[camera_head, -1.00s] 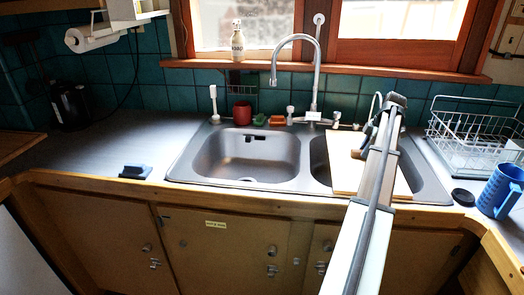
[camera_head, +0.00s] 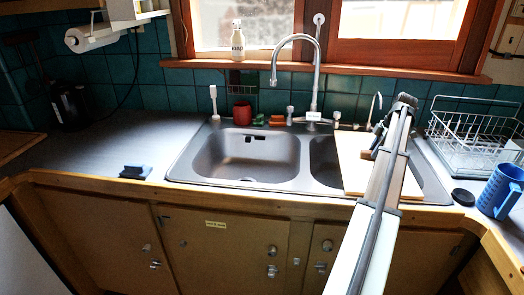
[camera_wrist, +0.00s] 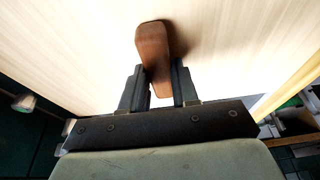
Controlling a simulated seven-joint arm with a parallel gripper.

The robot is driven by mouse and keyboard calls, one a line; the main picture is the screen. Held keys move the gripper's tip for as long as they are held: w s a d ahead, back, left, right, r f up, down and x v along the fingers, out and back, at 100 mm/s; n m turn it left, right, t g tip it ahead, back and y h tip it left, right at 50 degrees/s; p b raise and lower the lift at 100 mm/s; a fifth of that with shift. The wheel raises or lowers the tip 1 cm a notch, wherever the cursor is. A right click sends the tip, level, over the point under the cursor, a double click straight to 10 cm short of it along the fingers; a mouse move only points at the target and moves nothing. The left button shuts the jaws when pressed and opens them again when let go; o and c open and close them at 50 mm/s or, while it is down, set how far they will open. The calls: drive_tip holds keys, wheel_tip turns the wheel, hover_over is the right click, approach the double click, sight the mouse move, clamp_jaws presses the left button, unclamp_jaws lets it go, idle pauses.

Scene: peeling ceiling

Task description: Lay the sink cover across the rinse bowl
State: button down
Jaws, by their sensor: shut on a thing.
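The sink cover is a pale wooden board (camera_head: 353,172) with a brown handle (camera_wrist: 153,45). In the head view it is over the right part of the rinse bowl (camera_head: 324,160), the smaller right-hand bowl, whose left part shows uncovered. My gripper (camera_wrist: 158,82) is shut on the handle in the wrist view, with the board's pale face filling most of that view beyond the fingers. In the head view my arm hides part of the board and most of the grip. I cannot tell whether the board touches the rim.
The larger left bowl (camera_head: 246,157) is empty. A tall curved tap (camera_head: 316,70) stands behind the bowls. A wire dish rack (camera_head: 475,135) and a blue mug (camera_head: 500,190) are to the right. A blue brush-like thing (camera_head: 136,171) lies on the left counter.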

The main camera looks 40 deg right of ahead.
drive_tip(key=shift+d, duration=0.1)
drive_tip(key=shift+s+d, duration=1.75)
drive_tip(key=shift+s, duration=0.05)
drive_tip(key=shift+f, duration=0.3)
drive_tip(key=c, duration=0.8)
unclamp_jaws()
drive_tip(key=v, duration=1.2)
